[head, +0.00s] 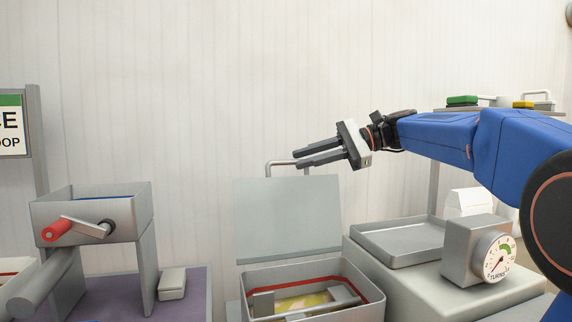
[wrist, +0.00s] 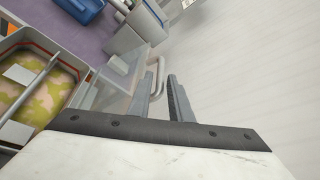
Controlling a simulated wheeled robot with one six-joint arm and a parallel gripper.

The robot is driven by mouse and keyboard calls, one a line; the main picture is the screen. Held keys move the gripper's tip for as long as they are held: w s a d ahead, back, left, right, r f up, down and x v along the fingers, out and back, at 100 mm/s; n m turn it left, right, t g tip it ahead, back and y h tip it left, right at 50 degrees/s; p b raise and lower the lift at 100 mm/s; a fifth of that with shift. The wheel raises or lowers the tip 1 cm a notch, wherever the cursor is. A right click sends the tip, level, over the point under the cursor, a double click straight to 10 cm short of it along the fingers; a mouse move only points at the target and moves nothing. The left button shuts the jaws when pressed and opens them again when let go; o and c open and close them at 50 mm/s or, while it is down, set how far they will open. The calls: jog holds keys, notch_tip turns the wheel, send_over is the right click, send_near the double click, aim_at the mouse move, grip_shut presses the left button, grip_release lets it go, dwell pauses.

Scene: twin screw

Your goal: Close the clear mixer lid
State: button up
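The clear mixer lid (head: 288,222) stands open and upright at the back of the mixer box (head: 313,310). A bent metal handle (head: 287,164) is at its top edge. My gripper (head: 298,158) is open in front of or above the lid's top, with its fingers pointing left near the handle. In the wrist view the lid (wrist: 108,88) and the handle (wrist: 158,72) show just beyond my gripper fingers (wrist: 162,92). The handle appears close to the fingertips, but I cannot tell whether they touch. Inside the box is a yellow-green mix (head: 303,301) under metal bars.
A metal tray (head: 400,242) and a dial gauge (head: 494,256) sit right of the mixer. A metal hopper with a red-handled crank (head: 57,230) stands at the left. A small pale box (head: 172,283) lies beside it. The wall behind is plain.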

aim_at(294, 161)
jog(key=shift+x, duration=2.75)
grip_shut()
